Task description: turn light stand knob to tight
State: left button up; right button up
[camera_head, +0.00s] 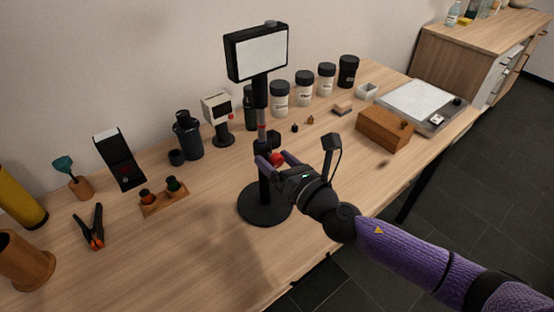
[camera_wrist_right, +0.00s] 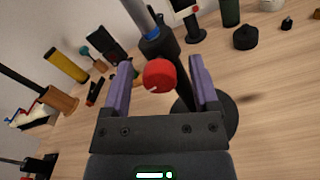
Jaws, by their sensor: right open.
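The light stand stands upright on the table, with a black round base (camera_head: 264,204), a black pole and a rectangular light panel (camera_head: 258,54) on top. Its red knob (camera_head: 277,159) sits on the side of the black collar partway up the pole. In the right wrist view the red knob (camera_wrist_right: 160,75) is between the two purple fingers. My right gripper (camera_head: 272,160) is open around the knob, and a gap shows on each side of it in the wrist view (camera_wrist_right: 160,82). My left gripper is not in view.
Several dark-lidded jars (camera_head: 280,98) line the back of the table. A wooden box (camera_head: 384,129) and a light box (camera_head: 418,104) are at the right. An orange-tipped clamp (camera_head: 91,230) and a wooden holder with small bottles (camera_head: 164,203) are at the left.

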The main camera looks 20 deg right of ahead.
jog(key=c, duration=0.8)
grip_shut()
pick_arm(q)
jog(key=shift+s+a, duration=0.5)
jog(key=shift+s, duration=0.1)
